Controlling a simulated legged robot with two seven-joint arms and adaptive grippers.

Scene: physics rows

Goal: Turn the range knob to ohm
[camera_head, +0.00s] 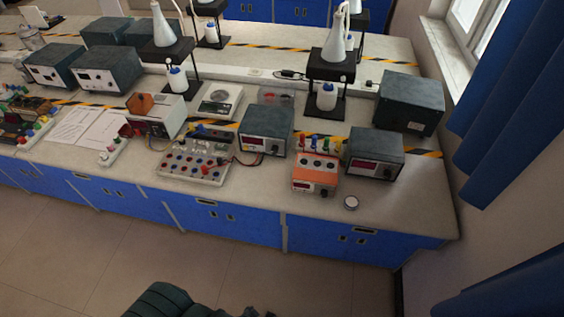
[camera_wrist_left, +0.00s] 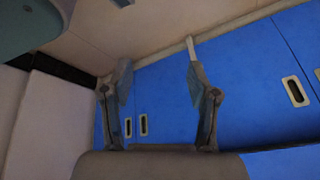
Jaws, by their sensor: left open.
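An orange instrument (camera_head: 315,174) with a small red display and knobs stands near the front edge of the bench. A dark grey meter (camera_head: 374,154) with a red display stands to its right, and a similar grey meter (camera_head: 265,130) stands behind it to the left. Knob markings are too small to read, so I cannot tell which knob is the range knob or where it points. My left gripper (camera_wrist_left: 160,90) is open and empty in the left wrist view, with blue cabinet fronts beyond its fingers. No gripper is clearly seen in the head view. My right gripper is not in view.
A round white-topped item (camera_head: 351,202) lies by the bench front, right of the orange instrument. A white board with terminals (camera_head: 194,165) lies to the left. A black stand with a flask (camera_head: 330,68) and a dark box (camera_head: 409,103) stand behind. The bench's front right corner is clear.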

